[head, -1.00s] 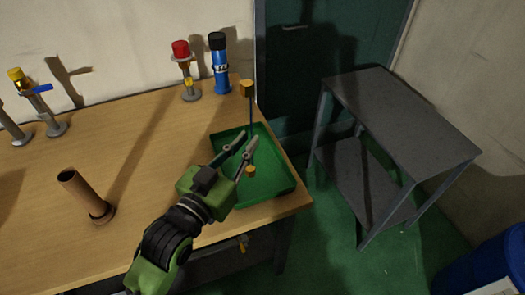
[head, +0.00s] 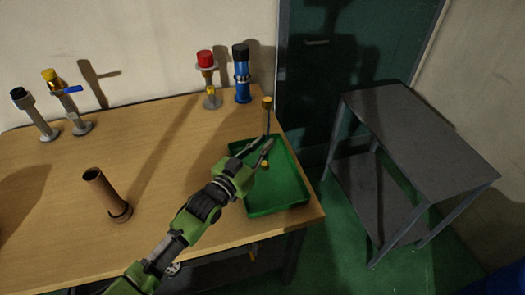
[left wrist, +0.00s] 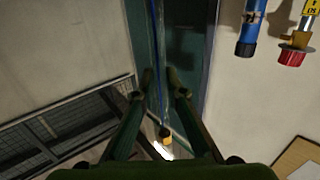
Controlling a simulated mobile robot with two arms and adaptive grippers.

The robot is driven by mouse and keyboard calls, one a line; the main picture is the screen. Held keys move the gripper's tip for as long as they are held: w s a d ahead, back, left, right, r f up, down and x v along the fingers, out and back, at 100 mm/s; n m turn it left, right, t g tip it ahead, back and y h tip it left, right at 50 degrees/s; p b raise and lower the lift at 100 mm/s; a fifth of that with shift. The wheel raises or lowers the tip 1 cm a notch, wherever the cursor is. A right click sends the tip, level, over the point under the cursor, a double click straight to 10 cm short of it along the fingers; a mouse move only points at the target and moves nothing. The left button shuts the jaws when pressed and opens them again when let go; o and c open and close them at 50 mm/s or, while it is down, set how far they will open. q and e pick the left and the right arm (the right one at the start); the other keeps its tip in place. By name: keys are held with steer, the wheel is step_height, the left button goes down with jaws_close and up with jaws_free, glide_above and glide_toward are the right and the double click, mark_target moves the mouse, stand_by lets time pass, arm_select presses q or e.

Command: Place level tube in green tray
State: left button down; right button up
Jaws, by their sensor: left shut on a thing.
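The level tube is a thin dark tube with a brass-coloured cap (head: 267,103) at its top and another brass end (head: 265,163) below. My left gripper (head: 266,143) is shut on it and holds it roughly upright over the back part of the green tray (head: 278,208). I cannot tell whether its lower end touches the tray floor. In the left wrist view the blue-looking tube (left wrist: 154,35) runs between the two fingers (left wrist: 160,75), with its brass end (left wrist: 166,132) near the palm side. The tray looks empty. My right gripper is not in view.
A red-topped valve (head: 209,80) and a blue cylinder fitting (head: 242,75) stand behind the tray. A brown tube on a base (head: 106,193) and two more fittings (head: 67,102) (head: 35,113) stand to the left on the wooden table (head: 150,160). A grey shelf unit (head: 430,135) is at right.

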arm_select(q)
step_height(320, 180, down, 3)
steer(key=shift+r+p, duration=0.15)
steer(key=shift+p, duration=0.15)
steer(key=shift+f, duration=0.2)
steer(key=c, duration=2)
jaws_free()
steer(key=shift+c, duration=0.2)
